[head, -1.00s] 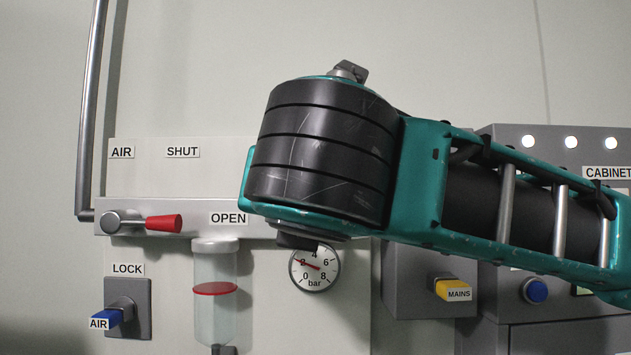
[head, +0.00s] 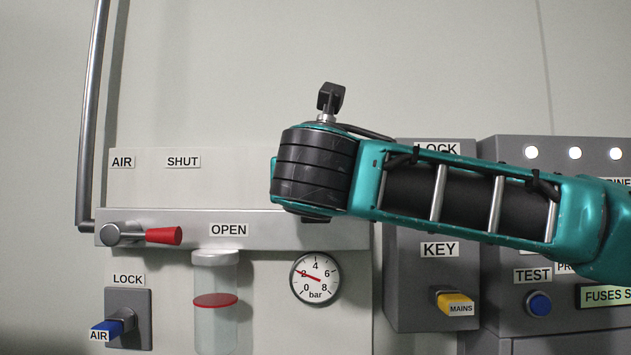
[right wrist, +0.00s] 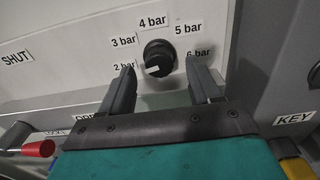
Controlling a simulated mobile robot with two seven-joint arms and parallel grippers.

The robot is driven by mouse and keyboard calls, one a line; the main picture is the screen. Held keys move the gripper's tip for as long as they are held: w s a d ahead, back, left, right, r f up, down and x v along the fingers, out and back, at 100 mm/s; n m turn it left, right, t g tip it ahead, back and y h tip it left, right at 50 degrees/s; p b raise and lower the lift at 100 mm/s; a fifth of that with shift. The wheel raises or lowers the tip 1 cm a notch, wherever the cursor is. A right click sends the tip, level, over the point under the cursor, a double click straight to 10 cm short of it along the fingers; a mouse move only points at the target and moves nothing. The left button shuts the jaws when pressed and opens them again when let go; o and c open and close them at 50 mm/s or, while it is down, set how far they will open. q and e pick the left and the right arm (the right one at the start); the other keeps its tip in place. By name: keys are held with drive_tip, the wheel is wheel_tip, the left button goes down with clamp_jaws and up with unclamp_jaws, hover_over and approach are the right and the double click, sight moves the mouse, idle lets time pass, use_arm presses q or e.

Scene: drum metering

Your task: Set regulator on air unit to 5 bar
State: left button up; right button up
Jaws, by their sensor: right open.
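The regulator knob (right wrist: 158,58) is black and round, with a white mark at its lower left, toward the 2 bar label (right wrist: 126,66). The 5 bar label (right wrist: 188,29) is at its upper right. My right gripper (right wrist: 159,65) is open, its fingers apart and pointing toward the knob, one to each side in the picture; I cannot tell whether they touch it. In the head view my right arm hides the knob and gripper. The pressure gauge (head: 315,278) has a red needle near 2. My left gripper is not in view.
A lever with a red handle (head: 163,235) is on the left of the air unit, above a blue air key (head: 107,330). The grey lock box (head: 408,285) with a yellow mains key (head: 455,303) stands right of the unit.

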drive_tip(key=shift+w, duration=0.7)
drive_tip(key=shift+c, duration=0.3)
drive_tip(key=shift+c, duration=0.8)
drive_tip(key=c, duration=0.8)
